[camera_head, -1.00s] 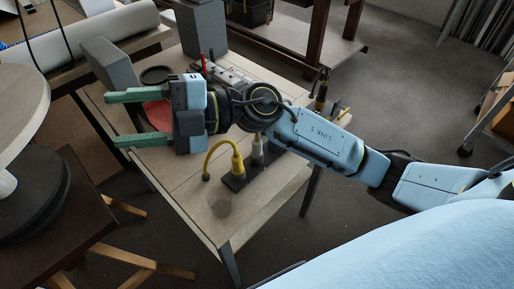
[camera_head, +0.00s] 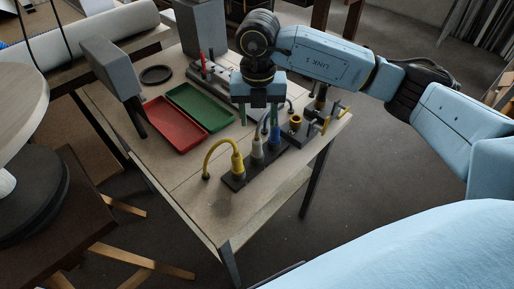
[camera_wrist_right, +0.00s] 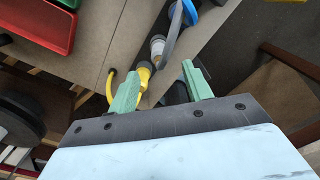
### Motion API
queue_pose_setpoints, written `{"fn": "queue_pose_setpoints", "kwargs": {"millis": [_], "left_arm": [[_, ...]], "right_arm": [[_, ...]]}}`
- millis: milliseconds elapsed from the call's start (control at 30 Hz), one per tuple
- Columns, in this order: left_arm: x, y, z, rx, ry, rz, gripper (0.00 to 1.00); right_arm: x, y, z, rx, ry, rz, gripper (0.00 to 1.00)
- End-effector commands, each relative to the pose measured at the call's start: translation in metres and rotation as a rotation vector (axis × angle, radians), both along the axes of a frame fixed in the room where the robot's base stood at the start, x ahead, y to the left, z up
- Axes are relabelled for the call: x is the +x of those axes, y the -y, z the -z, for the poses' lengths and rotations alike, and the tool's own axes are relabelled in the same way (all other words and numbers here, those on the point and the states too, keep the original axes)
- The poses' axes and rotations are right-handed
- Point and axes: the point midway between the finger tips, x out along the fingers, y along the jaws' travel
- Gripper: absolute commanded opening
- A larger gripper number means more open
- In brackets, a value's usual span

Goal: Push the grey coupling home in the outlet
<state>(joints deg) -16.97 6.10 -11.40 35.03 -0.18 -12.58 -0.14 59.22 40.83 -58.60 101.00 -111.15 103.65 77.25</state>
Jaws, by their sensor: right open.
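My right gripper (camera_head: 258,118) hangs fingers-down above the black holder (camera_head: 232,182), its two green fingers apart and nothing between them. In the wrist view the open fingers (camera_wrist_right: 163,82) also show. The grey coupling (camera_head: 257,151) stands upright in the holder, between a yellow coupling (camera_head: 237,163) and a blue one (camera_head: 274,135), just below my fingers. In the wrist view the pale grey coupling (camera_wrist_right: 157,47) lies beyond the fingertips, next to the yellow one (camera_wrist_right: 144,74). A dark block with a yellow ring (camera_head: 296,121) stands right of the holder; I cannot tell whether it is the outlet.
A red tray (camera_head: 174,126) and a green tray (camera_head: 200,106) lie on the table left of the gripper. A grey box-shaped head on a dark post (camera_head: 108,70) stands at the left. The table's front corner (camera_head: 215,220) is bare.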

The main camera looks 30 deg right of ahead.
Motion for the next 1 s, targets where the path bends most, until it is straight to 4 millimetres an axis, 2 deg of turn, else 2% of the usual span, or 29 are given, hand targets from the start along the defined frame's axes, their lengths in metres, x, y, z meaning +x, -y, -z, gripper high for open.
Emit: {"fn": "queue_pose_setpoints", "kwargs": {"millis": [33, 133, 467, 733, 1000], "left_arm": [[0.000, -0.001, 0.002, 0.001, 0.000, 0.001, 0.36], [0.000, -0.003, 0.003, 0.003, 0.000, 0.002, 0.36], [0.001, -0.007, 0.004, 0.009, 0.001, 0.004, 0.36], [0.001, -0.009, 0.008, 0.012, 0.000, 0.005, 0.36], [0.002, -0.014, 0.007, 0.019, 0.002, 0.007, 0.36]], "right_arm": [[-0.001, 0.000, 0.012, -0.001, -0.004, -0.001, 0.50], [-0.001, -0.001, 0.027, 0.001, -0.003, -0.002, 0.50], [-0.002, -0.002, 0.050, 0.003, -0.002, -0.003, 0.50], [-0.004, -0.005, 0.089, 0.003, -0.002, -0.003, 0.50], [-0.004, -0.005, 0.092, 0.003, 0.000, -0.004, 0.48]]}}
